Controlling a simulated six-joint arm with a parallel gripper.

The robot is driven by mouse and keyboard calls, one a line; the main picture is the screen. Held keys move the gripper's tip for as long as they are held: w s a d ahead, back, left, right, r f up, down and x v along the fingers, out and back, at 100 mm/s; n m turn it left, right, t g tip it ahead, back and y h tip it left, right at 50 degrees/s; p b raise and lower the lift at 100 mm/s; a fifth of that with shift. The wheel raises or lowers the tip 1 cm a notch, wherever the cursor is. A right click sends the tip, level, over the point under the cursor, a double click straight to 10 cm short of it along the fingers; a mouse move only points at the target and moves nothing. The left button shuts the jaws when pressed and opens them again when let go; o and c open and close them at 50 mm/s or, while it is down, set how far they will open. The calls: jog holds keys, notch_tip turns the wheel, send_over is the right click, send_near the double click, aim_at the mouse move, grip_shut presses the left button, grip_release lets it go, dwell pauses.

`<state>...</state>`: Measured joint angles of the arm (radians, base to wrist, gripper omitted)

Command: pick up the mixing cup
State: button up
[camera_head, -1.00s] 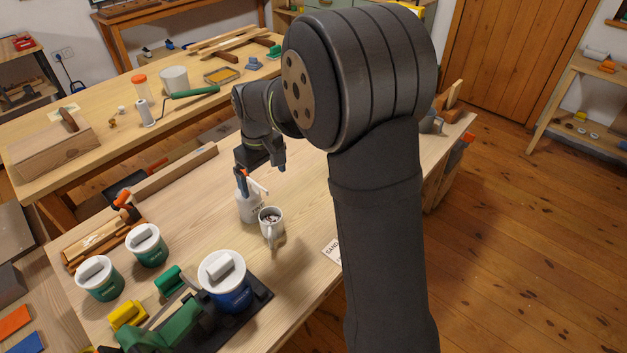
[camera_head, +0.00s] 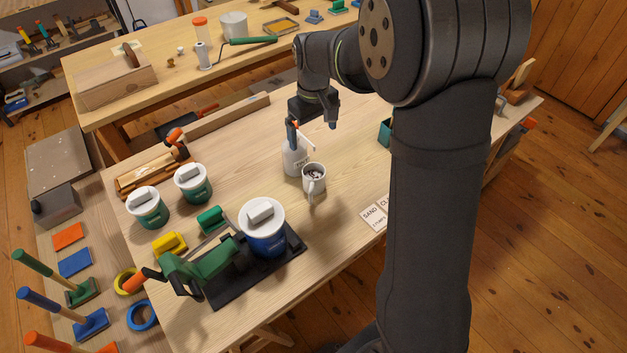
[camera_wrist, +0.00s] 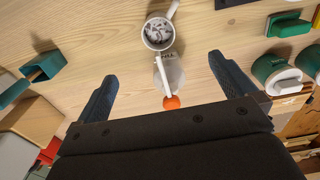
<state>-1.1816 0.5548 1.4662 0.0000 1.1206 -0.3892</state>
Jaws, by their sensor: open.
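The mixing cup appears to be the white handled cup (camera_head: 314,181) on the near workbench, upright, with dark-speckled contents. In the wrist view the cup (camera_wrist: 158,34) is ahead of the fingers, its handle pointing to the upper right. A white bottle (camera_head: 294,160) with an orange top and a white nozzle stands beside it. In the wrist view the bottle (camera_wrist: 174,77) lies between my gripper and the cup. My gripper (camera_head: 312,126) is above and behind the bottle. Its fingers (camera_wrist: 163,75) are spread wide, with nothing held.
A blue tub with a white lid (camera_head: 263,235) stands on a black mat, with a green tool (camera_head: 200,262) near it. Two green tubs (camera_head: 148,208) stand to the left. A paper label (camera_head: 375,215) lies to the right. Bare bench surrounds the cup's front.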

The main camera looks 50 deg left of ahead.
aim_at(314, 171)
dwell(0.3)
jog(key=c, duration=0.4)
jog(key=w+d+m+g+y, duration=0.1)
jog(key=w+d+m+y, duration=0.15)
jog(key=m, duration=1.35)
jog(key=w+d+m+g+y, duration=0.1)
jog(key=d+m+y, duration=0.15)
jog(key=m, duration=1.25)
jog(key=shift+h, duration=0.4)
jog(key=x, duration=1.1)
jog(key=d+x, duration=0.1)
jog(key=x, duration=0.5)
jog(key=shift+f, duration=0.4)
